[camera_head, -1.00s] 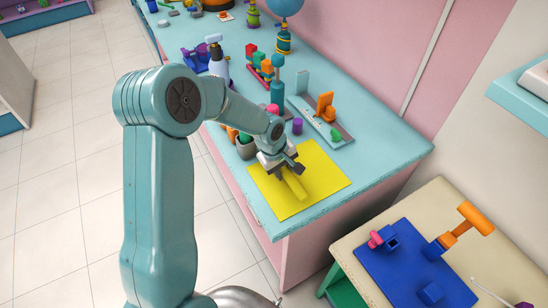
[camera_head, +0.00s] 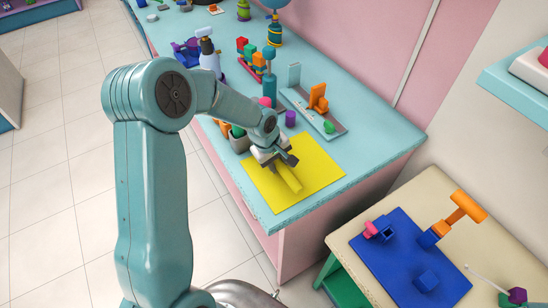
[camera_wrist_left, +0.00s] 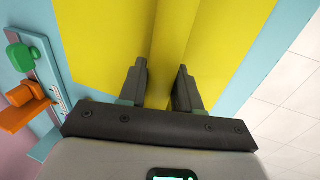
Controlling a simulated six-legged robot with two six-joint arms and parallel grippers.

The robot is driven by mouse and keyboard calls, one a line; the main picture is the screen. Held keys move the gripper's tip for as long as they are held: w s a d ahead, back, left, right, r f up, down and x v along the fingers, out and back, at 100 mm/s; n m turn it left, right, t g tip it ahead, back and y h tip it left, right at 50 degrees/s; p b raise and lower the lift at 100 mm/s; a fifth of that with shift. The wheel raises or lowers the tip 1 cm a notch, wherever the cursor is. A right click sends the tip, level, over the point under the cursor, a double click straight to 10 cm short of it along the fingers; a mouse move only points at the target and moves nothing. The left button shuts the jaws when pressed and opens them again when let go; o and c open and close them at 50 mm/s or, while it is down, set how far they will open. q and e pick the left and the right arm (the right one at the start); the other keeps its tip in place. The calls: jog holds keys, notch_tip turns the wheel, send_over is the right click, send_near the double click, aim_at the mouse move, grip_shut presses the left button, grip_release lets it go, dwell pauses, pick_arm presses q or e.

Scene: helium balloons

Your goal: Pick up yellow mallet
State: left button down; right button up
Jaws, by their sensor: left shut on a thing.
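The yellow mallet (camera_head: 287,179) lies against a yellow mat (camera_head: 323,165) near the front corner of the pale blue counter. Its colour nearly matches the mat, and its head is hard to make out. My left gripper (camera_head: 284,162) is low over the mat, shut on the mallet's bar. In the left wrist view, the yellow mallet (camera_wrist_left: 172,40) runs between the two dark fingers of my left gripper (camera_wrist_left: 160,78). I cannot tell whether the mallet is clear of the mat. My right gripper is out of view.
A grey tray (camera_head: 300,100) with an orange piece, a purple cylinder (camera_head: 290,118) and a grey pot (camera_head: 239,142) stand close behind the mat. A lower cream table (camera_head: 350,238) at right holds a blue mat and an orange mallet (camera_head: 460,216).

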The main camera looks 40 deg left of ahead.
pick_arm(q)
jog(key=shift+w+a+r, duration=0.15)
jog(key=shift+r, duration=0.05)
notch_tip(320, 180, up, 19)
jog(key=b, duration=0.1)
jog(key=shift+r, duration=0.15)
jog(key=shift+r, duration=0.15)
notch_tip(320, 180, up, 4)
jog(key=p, duration=0.3)
dwell(0.6)
